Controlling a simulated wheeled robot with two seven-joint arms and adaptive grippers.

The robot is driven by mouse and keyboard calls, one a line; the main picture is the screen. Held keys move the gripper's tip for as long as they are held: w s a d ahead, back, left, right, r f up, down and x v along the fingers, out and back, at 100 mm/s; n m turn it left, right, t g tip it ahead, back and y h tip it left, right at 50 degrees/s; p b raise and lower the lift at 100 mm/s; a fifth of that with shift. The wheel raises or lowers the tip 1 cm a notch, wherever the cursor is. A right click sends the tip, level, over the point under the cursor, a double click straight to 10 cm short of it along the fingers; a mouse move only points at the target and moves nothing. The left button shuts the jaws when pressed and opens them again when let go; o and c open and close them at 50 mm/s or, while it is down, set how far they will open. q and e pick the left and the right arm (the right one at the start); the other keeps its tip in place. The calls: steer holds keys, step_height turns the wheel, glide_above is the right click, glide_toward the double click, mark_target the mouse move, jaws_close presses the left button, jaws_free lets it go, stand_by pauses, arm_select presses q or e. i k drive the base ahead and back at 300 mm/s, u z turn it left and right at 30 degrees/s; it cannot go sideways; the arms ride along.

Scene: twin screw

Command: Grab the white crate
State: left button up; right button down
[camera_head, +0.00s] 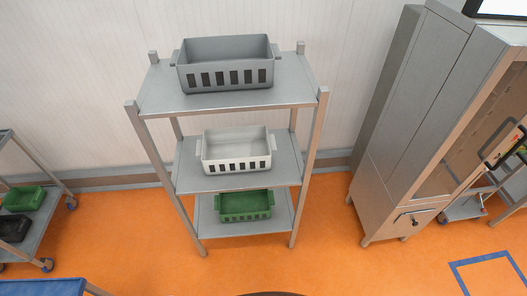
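The white crate (237,165) sits upright on the middle shelf (280,176) of a grey metal rack, near the centre of the head view. It has a row of slots along its front wall and a handle ledge on each side. It looks empty. Neither of my grippers shows in the head view.
A grey crate (225,78) stands on the top shelf (160,98), a green crate (244,207) on the bottom one. A metal cabinet (400,130) stands at right, a cart (35,225) with green and black bins at left. Orange floor (320,245) before the rack is clear.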

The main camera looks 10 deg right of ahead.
mark_target(225, 150)
steer(key=k, duration=0.6)
steer(key=u, duration=0.8)
steer(key=i, duration=1.05)
steer(key=z, duration=0.45)
